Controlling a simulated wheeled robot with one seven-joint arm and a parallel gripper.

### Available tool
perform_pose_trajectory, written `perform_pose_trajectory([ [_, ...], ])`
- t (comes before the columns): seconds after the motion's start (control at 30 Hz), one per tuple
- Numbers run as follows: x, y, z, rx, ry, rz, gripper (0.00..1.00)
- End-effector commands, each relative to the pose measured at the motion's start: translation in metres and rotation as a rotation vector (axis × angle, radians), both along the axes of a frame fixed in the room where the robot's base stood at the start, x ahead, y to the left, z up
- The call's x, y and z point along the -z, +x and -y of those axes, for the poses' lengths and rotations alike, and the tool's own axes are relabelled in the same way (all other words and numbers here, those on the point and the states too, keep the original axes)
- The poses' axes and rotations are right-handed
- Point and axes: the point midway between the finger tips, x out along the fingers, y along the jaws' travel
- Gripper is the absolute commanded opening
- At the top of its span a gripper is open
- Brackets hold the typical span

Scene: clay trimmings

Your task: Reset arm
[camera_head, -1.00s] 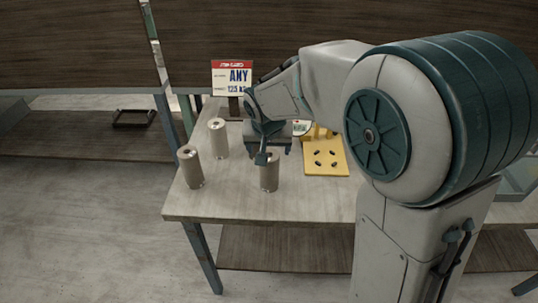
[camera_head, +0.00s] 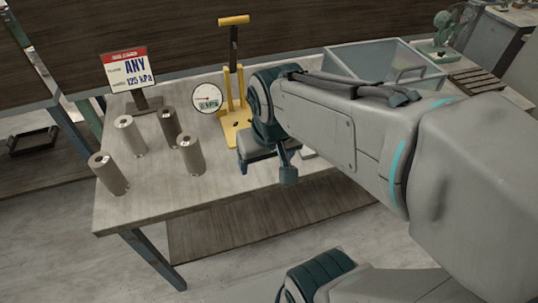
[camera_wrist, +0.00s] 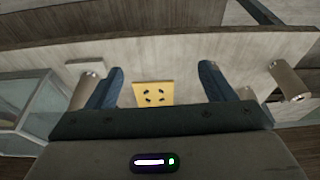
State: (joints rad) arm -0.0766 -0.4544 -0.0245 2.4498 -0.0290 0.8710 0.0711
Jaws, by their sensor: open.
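My gripper (camera_head: 266,172) hangs over the right part of the workbench in the head view, in front of the yellow pump and right of the metal cylinders. In the wrist view its two dark blue fingers (camera_wrist: 161,72) are spread apart with nothing held between them. The pump's yellow base plate (camera_wrist: 153,93) shows beyond the gap between them. My arm reaches in from the right of the head view and hides part of the bench.
Several metal cylinders, one at the front left (camera_head: 109,173), stand on the workbench (camera_head: 140,211). Behind are a sign (camera_head: 128,72), a round gauge (camera_head: 207,99) and the yellow pump (camera_head: 236,130).

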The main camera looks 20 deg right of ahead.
Motion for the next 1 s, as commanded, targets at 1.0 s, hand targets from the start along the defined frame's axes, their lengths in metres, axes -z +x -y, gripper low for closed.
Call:
perform_pose_trajectory([
  [1.0,0.005,-0.029,0.009,-0.01,-0.004,-0.01,0.76],
])
